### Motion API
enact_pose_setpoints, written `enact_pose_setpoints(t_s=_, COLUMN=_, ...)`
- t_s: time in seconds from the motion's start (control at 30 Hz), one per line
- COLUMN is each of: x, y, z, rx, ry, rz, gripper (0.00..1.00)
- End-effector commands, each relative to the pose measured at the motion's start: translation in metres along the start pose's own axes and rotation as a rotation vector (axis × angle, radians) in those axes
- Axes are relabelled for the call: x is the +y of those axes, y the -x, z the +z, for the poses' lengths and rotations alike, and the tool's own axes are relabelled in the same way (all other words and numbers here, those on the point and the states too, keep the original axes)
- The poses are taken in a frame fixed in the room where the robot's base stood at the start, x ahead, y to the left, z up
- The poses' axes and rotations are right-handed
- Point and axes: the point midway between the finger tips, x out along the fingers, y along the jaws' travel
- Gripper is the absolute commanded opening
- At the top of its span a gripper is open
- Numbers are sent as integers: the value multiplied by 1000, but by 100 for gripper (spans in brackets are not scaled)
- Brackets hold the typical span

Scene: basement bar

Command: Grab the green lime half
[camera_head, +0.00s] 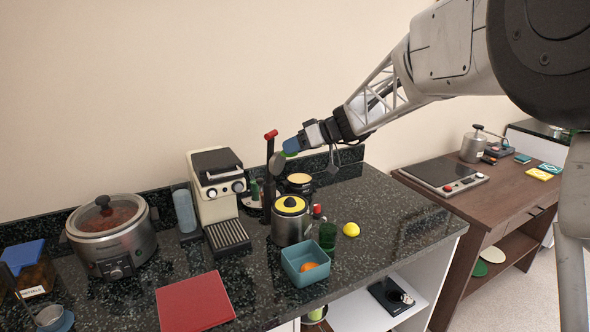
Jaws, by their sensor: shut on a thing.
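My gripper (291,147) is raised above the back of the dark speckled counter (370,215), with its blue fingertips pointing left. It is shut on a small green thing, which looks like the green lime half (290,154); only a sliver shows below the fingertips. The lime half is up in the air, close to a ladle with a red-topped handle (270,135). Whether it touches the ladle, I cannot tell.
A coffee machine (216,190) stands left. The counter's right part is clear.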

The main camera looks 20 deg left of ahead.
Motion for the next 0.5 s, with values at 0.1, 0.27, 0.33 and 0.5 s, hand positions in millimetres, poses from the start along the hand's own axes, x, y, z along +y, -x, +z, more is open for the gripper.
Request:
enact_pose_setpoints(t_s=0.1, x=-10, y=15, z=-26, rx=2, ry=4, rz=2, gripper=25)
enact_pose_setpoints(t_s=0.27, x=-21, y=30, z=-53, rx=0, ry=3, rz=1, gripper=25)
enact_pose_setpoints(t_s=0.33, x=-25, y=36, z=-63, rx=1, ry=2, rz=1, gripper=25)
enact_pose_setpoints(t_s=0.5, x=-32, y=47, z=-82, rx=1, ry=2, rz=1, gripper=25)
